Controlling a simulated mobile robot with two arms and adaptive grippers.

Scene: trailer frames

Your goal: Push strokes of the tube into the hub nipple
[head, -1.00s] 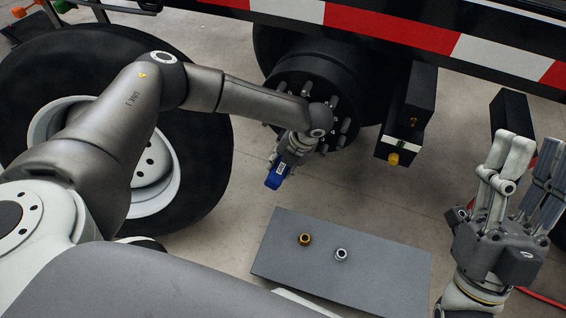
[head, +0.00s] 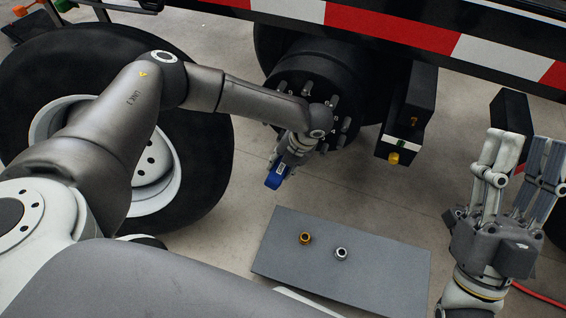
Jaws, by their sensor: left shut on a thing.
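The black wheel hub (head: 302,82) with studs around its rim sits under the trailer frame at the upper middle. My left gripper (head: 276,178) is at the lower front of the hub, pointing down, with a blue part at its end. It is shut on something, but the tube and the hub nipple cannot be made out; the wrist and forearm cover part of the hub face. My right gripper (head: 520,152) is raised at the right edge, fingers pointing up, away from the hub. Its fingers stand apart and nothing shows between them.
A grey board (head: 380,268) lies below the hub with a brass fitting (head: 305,238) and a silver fitting (head: 341,254) on it. A tire (head: 205,130) stands at left. A black box with a yellow knob (head: 393,158) hangs right of the hub. A red-and-white striped rail (head: 390,28) crosses above.

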